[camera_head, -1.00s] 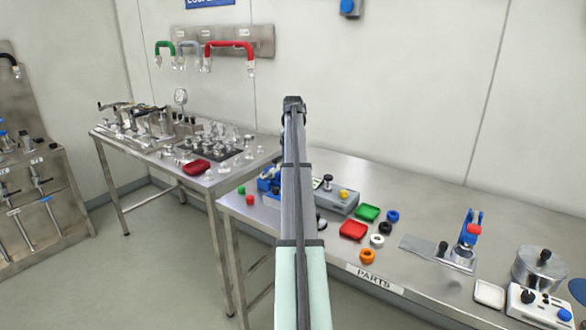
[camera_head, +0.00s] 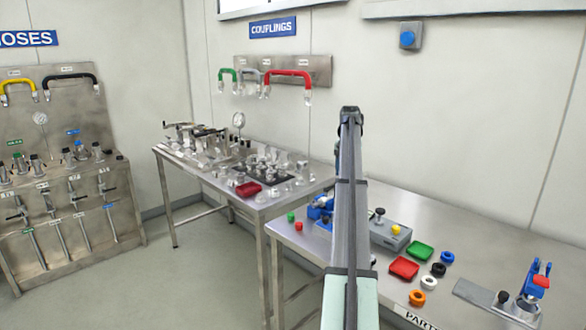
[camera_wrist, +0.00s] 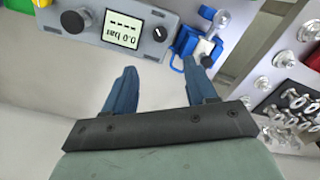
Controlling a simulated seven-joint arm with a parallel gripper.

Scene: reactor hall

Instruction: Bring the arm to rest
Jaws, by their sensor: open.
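My arm (camera_head: 350,230) rises through the middle of the head view in front of the parts table, its gripper end hidden behind it. In the wrist view my gripper (camera_wrist: 160,80) shows two blue fingers spread apart with nothing between them. Beyond the fingertips is a grey box (camera_wrist: 150,25) with a black knob and a display reading 0.0 bar, upside down. A blue clamp (camera_wrist: 188,42) stands close past the right finger; I cannot tell the gap between them.
The parts table (camera_head: 480,240) holds a green tray (camera_head: 420,251), a red tray (camera_head: 404,268), several rings and a blue-and-red device (camera_head: 533,285). A second table (camera_head: 200,176) with metal fittings stands left. A hose rack (camera_head: 75,190) is far left. Open floor lies between them.

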